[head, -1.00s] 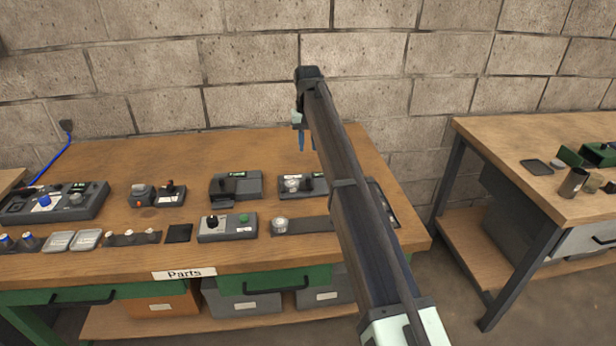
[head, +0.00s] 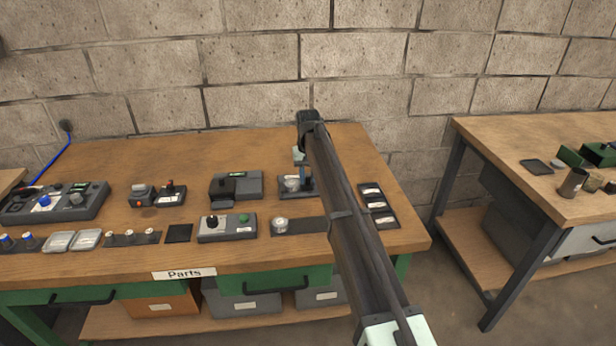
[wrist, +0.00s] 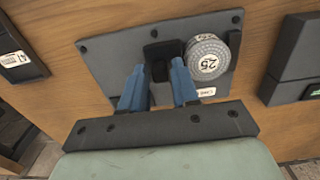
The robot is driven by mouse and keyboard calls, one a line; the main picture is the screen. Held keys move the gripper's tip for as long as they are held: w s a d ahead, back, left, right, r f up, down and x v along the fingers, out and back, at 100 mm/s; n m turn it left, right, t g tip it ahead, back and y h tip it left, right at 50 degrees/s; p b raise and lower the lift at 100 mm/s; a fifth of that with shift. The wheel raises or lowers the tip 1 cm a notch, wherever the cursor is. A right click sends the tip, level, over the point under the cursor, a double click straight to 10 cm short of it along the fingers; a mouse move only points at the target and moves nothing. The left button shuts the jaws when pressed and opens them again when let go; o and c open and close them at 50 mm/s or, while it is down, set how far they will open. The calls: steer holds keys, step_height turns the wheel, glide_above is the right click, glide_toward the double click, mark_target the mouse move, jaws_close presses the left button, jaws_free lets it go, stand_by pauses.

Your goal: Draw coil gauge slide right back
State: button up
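The coil gauge (head: 286,194) is a dark grey plate near the back right of the left bench. In the wrist view its plate (wrist: 112,62) carries a round grey coil (wrist: 207,58) marked 25 on the right. An upright black slide handle (wrist: 159,62) stands beside the coil. My gripper (wrist: 158,68) has blue fingers, parted, one on either side of the handle. Whether they touch it I cannot tell. In the head view my gripper (head: 305,188) is low at the gauge, and my arm covers part of its right side.
A grey device (head: 236,186) stands just left of the gauge. In front are a control box (head: 227,228) and a dark strip with a metal knob (head: 281,225). A dark tray (head: 378,205) with white labels lies to the right. Bare bench top lies behind.

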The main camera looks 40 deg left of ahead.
jaws_close()
stand_by(0.3)
stand_by(0.3)
